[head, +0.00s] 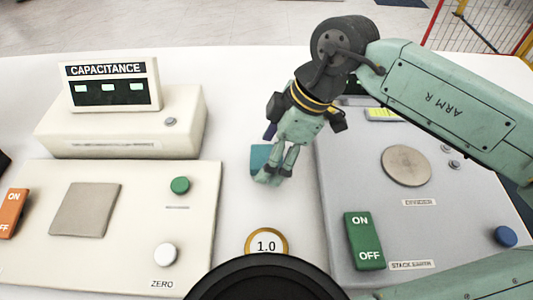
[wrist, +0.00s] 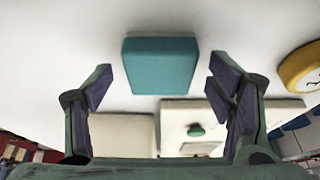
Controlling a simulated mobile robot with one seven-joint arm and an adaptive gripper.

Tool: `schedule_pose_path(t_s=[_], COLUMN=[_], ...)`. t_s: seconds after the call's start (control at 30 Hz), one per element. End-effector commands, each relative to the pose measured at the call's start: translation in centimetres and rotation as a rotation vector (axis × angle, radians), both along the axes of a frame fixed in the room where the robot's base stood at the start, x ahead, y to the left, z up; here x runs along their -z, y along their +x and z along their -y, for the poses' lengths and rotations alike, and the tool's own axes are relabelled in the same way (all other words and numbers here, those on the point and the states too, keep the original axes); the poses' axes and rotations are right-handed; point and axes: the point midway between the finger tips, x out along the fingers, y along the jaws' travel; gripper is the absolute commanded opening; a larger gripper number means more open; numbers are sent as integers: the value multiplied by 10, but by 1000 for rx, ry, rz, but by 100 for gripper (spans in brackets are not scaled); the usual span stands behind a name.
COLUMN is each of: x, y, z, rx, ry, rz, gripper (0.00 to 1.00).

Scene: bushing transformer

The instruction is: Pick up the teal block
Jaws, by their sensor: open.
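The teal block (head: 259,158) lies on the white table between the two instrument panels in the head view, partly covered by my gripper. In the wrist view the teal block (wrist: 160,66) shows whole, ahead of my fingers and near the middle of the gap between them. My gripper (head: 275,176) is open and empty, pointing down at the block from above. In the wrist view the open fingers (wrist: 158,90) stand to the left and right of the block, apart from it. Their height above the table is hard to tell.
A cream capacitance panel (head: 137,220) with a display (head: 109,87) stands on the left. A grey panel (head: 376,205) with a green switch stands close on the right. The strip between the panels is narrow.

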Motion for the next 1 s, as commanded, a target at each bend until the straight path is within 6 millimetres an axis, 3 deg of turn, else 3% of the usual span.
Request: schedule_pose_path(t_s=[0.27, 1.0], x=[4, 4], y=[0, 0], z=[-2, -2], rx=[-1, -1], ry=[0, 0], rz=[1, 0], gripper=[75, 26])
